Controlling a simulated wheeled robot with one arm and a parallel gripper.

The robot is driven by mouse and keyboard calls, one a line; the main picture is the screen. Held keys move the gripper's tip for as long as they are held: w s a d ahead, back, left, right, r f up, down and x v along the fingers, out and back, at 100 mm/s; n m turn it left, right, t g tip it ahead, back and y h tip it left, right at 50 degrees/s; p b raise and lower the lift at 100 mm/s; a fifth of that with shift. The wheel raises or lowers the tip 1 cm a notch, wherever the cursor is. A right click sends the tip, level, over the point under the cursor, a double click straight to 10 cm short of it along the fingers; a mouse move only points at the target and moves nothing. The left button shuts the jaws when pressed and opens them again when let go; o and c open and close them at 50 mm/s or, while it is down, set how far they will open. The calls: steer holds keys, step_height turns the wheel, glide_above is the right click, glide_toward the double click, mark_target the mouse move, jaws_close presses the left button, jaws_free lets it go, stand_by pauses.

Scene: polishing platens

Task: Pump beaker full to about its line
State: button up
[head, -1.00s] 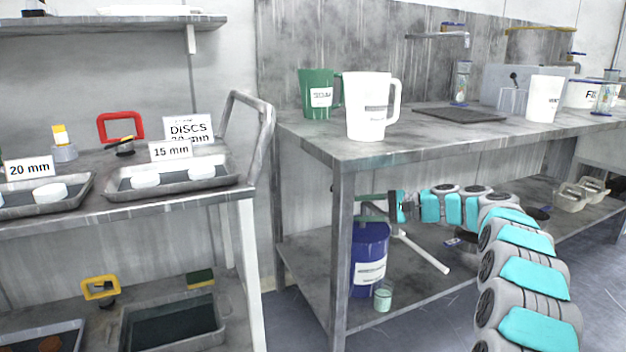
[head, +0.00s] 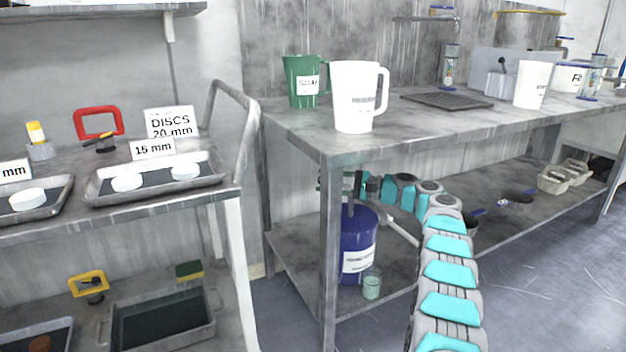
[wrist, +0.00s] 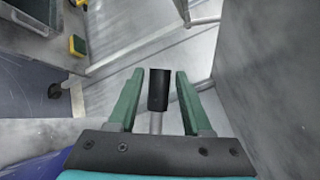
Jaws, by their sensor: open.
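The blue drum (head: 358,240) stands on the lower shelf of the bench, with a white spout (head: 403,232) slanting down to the right. The small pale green beaker (head: 371,286) stands at the drum's front right; its line and fill level are too small to read. In the wrist view, my gripper (wrist: 160,75) is open, its green fingers on either side of a black pump handle (wrist: 158,92) on a grey rod, with gaps at both sides. The drum (wrist: 35,170) shows at the wrist view's lower left. In the head view, my gripper is mostly hidden under the bench top.
The bench top (head: 430,135) lies above my arm, with a front leg (head: 331,250) beside the drum. A white jug (head: 353,100) and a green jug (head: 302,82) stand on top. A cart with disc trays (head: 100,195) is at left.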

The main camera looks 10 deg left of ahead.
steer(key=a, duration=0.4)
steer(key=shift+w, duration=0.3)
steer(key=shift+c, duration=0.2)
jaws_close()
stand_by(0.9)
